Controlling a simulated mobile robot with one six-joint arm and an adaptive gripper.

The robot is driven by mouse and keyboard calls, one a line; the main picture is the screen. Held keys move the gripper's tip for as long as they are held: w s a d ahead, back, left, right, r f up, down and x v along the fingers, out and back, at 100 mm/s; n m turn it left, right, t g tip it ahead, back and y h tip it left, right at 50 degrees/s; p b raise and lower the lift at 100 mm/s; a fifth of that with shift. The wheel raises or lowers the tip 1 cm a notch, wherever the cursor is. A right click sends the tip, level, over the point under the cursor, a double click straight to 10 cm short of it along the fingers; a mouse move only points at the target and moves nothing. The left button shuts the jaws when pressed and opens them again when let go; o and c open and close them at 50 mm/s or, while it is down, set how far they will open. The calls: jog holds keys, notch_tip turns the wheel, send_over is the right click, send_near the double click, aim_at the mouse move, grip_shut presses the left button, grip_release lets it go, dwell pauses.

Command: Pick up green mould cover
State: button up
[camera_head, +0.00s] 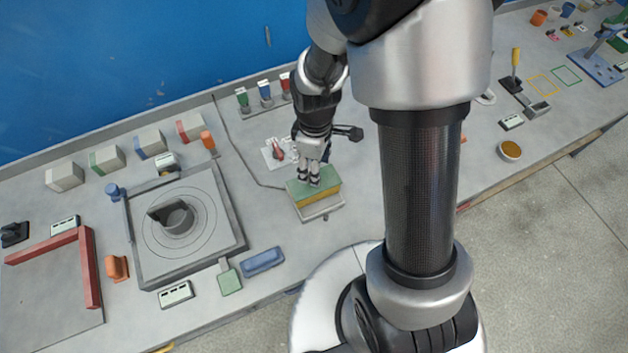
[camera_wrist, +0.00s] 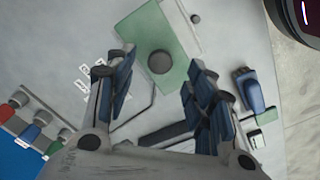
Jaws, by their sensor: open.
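The green mould cover (camera_head: 326,175) is a flat rectangular plate on top of a yellow layer, above a grey base on the bench. In the wrist view the cover (camera_wrist: 147,31) shows a round dark knob (camera_wrist: 161,62) on its face. My gripper (camera_head: 309,182) points down over the cover in the head view and hides part of it, including the knob. In the wrist view my gripper (camera_wrist: 163,75) is open, with its blue-padded fingers spread to either side and the knob in line with the gap. I cannot tell how far the fingertips are above the cover.
A square plate with a round mould (camera_head: 178,215) lies left of the cover. A blue block (camera_head: 263,261) and a green tag (camera_head: 230,282) lie at the front left. The bench's front edge is close to the cover.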

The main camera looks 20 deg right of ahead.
aim_at(329, 178)
notch_tip(329, 178, down, 5)
jog(key=shift+f+b, duration=0.1)
jog(key=shift+b, duration=0.65)
grip_shut()
